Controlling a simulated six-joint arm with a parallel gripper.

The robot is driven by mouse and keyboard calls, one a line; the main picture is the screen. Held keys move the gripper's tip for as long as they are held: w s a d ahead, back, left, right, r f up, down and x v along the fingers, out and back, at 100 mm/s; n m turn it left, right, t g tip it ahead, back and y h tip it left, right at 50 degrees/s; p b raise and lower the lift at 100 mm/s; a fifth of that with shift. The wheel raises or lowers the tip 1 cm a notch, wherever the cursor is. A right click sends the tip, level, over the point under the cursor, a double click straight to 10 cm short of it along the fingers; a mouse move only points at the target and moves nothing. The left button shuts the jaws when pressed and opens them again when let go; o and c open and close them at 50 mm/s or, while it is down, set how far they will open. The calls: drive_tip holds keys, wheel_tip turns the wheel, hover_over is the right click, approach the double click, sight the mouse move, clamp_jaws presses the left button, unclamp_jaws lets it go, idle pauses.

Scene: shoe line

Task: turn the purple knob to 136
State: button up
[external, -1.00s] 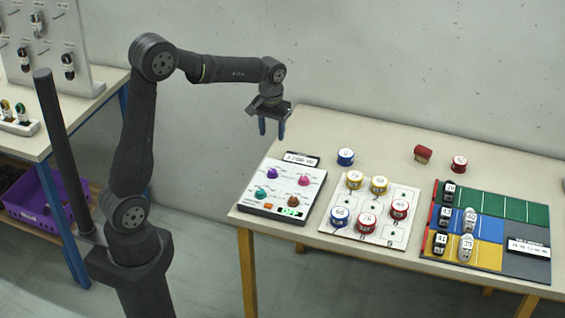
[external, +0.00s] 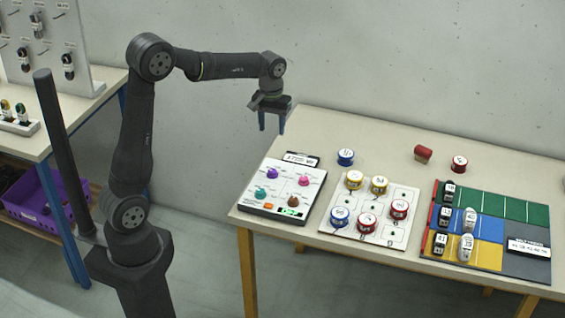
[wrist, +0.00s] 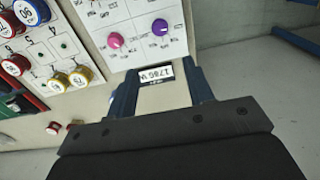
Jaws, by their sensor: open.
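The purple knob (external: 272,173) sits at the back left of the white control panel (external: 262,200). It also shows in the wrist view (wrist: 160,27), beside the pink knob (wrist: 116,41). In the external view the pink knob (external: 304,180), teal knob (external: 261,193) and brown knob (external: 293,201) share the panel. My gripper (external: 272,122) is open and empty, pointing down, above and behind the panel. In the wrist view its fingers (wrist: 163,92) straddle the label plate in the picture, with the purple knob beyond them. The purple knob's exact setting is too small to read.
A label plate (external: 301,158) stands at the panel's back edge. A blue-sided round tin (external: 345,157) stands behind a white board (external: 333,233) with several round tins. A coloured mat (external: 487,232) with shoes lies at the right. Air around my gripper is clear.

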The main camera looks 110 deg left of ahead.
sight(272, 170)
wheel_tip(272, 170, down, 16)
idle(0.4)
drive_tip(key=c, duration=1)
drive_tip(key=shift+m, duration=0.6)
